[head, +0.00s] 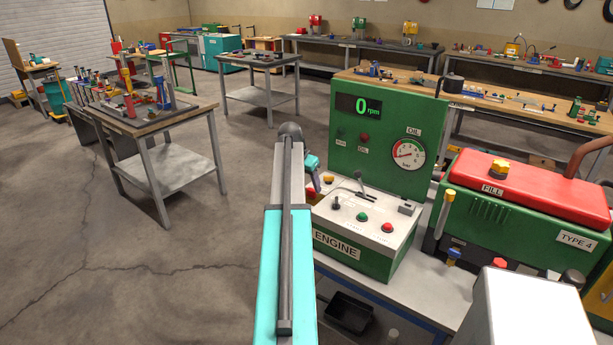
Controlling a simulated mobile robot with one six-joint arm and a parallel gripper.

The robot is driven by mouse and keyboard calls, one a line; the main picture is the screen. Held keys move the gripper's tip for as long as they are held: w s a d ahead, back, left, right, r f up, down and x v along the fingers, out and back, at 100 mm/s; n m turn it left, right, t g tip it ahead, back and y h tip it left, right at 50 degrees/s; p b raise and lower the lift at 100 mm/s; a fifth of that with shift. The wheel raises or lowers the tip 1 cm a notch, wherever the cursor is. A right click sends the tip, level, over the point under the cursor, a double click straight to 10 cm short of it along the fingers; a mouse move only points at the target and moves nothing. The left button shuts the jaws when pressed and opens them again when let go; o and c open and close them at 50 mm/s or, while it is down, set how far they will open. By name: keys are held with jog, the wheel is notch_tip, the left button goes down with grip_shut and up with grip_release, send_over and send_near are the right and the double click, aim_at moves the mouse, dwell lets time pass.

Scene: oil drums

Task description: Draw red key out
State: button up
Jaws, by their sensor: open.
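The green ENGINE control box (383,258) stands right of my arm, with a pale sloping top panel (345,222). I cannot clearly make out a red key. A small red-orange patch (312,196) shows at the panel's left edge beside my arm, too small to identify. My gripper (316,184) is partly hidden behind my arm, a teal and dark shape over the panel's left edge. It is open, and I see nothing held in it. My arm covers the area just left of the panel.
The panel carries a green button (362,217), a red button (387,228) and a lever (362,182). Behind rises a green gauge board (385,130) reading 0 rpm. A red-lidded engine (530,185) stands at the right. Open floor (190,265) lies left.

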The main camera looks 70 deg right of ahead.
aim_at(311, 190)
jog(key=shift+p+x, duration=0.45)
jog(key=shift+x, duration=1.7)
jog(key=c, duration=1.1)
jog(key=shift+r+p, duration=0.5)
jog(key=shift+r, duration=0.6)
jog(key=shift+r+p, duration=0.95)
jog(key=shift+r, duration=1.2)
